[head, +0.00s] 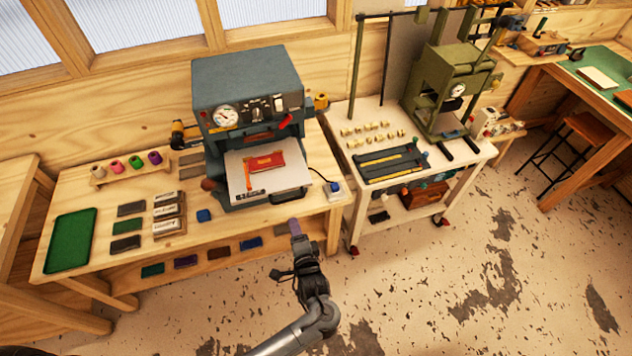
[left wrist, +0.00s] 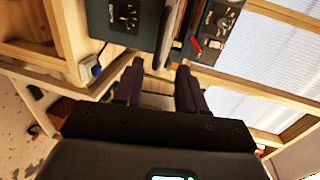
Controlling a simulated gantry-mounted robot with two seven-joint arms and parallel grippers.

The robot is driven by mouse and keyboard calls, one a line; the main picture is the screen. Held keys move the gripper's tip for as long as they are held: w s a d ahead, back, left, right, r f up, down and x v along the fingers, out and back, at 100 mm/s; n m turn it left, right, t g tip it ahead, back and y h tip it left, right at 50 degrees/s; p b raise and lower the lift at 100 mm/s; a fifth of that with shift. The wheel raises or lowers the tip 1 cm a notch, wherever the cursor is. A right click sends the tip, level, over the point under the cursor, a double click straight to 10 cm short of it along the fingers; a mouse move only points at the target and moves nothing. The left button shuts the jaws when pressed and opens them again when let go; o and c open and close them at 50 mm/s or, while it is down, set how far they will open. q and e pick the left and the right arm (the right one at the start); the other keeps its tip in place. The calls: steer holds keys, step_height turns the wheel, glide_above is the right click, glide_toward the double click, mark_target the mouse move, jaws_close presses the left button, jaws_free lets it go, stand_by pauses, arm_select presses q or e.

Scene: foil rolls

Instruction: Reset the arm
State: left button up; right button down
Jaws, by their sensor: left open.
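My left arm comes up from the bottom of the head view, and its gripper (head: 295,232) hangs in front of the wooden bench's front edge, below the grey press. In the left wrist view the two dark fingers of the left gripper (left wrist: 158,75) stand apart with nothing between them. My right gripper is in neither view.
The grey press (head: 248,85) stands on the wooden bench (head: 100,190), a red piece (head: 264,162) on its pale plate. A green tray (head: 70,241) lies at left. A white cart (head: 425,178) carries a green press (head: 445,85).

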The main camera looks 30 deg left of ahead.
arm_select(q)
steer(key=s+a+f+g+h+p, duration=0.1)
steer(key=s+a+f, duration=0.1)
steer(key=s, duration=0.4)
steer(key=s+a+f+h+p, duration=0.1)
steer(key=s+a+p, duration=0.15)
steer(key=s, duration=0.25)
steer(key=s+d+r+n+g+h, duration=0.5)
steer(key=s+d+r+h, duration=0.4)
steer(key=r, duration=0.5)
steer(key=shift+s+d+r+n+g+h+p, duration=0.2)
steer(key=shift+s+d+n+g+h+p, duration=0.2)
steer(key=shift+s+d+n, duration=0.6)
steer(key=shift+s+a+m, duration=0.2)
steer(key=shift+m, duration=0.1)
